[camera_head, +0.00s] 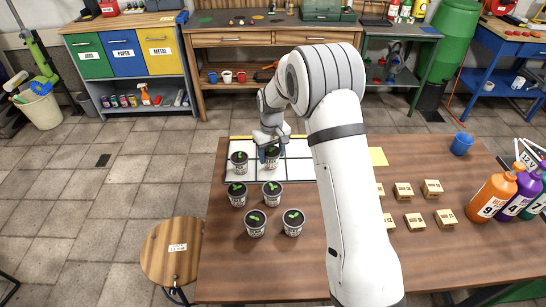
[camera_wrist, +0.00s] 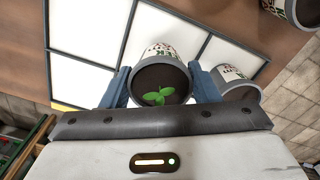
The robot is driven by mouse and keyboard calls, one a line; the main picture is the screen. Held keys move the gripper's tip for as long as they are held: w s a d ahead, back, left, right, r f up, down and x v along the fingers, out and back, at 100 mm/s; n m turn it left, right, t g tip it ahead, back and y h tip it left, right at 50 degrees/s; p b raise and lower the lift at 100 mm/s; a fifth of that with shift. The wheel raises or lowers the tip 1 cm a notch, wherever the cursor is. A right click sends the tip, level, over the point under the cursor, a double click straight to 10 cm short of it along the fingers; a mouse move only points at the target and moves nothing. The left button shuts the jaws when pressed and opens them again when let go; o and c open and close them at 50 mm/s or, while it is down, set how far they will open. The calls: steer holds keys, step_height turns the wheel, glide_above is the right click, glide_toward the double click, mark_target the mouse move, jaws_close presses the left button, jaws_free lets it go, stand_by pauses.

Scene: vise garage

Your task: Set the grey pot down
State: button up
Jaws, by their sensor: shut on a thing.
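The grey pot (camera_head: 272,160), with a dark top and a green seedling, is between the fingers of my gripper (camera_head: 270,150). In the wrist view the two blue fingers are closed on both sides of the pot (camera_wrist: 160,84), which stays upright. It is over a white gridded mat (camera_head: 299,149) at the back left of the table. I cannot tell whether its base touches the mat. A second seedling pot (camera_head: 239,164) stands on the mat just to the left; it also shows in the wrist view (camera_wrist: 240,92), close to one finger.
Several more seedling pots (camera_head: 237,195) stand on the wooden table (camera_head: 230,258) in front of the mat. Small wooden blocks (camera_head: 403,190), a blue cup (camera_head: 461,143) and large bottles (camera_head: 491,197) are to the right. A round stool (camera_head: 172,251) stands at the left.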

steer(key=shift+f, duration=1)
steer(key=o, duration=0.6)
steer(key=shift+f, duration=0.2)
steer(key=o, duration=0.4)
steer(key=shift+o, duration=0.2)
steer(key=shift+r, duration=0.1)
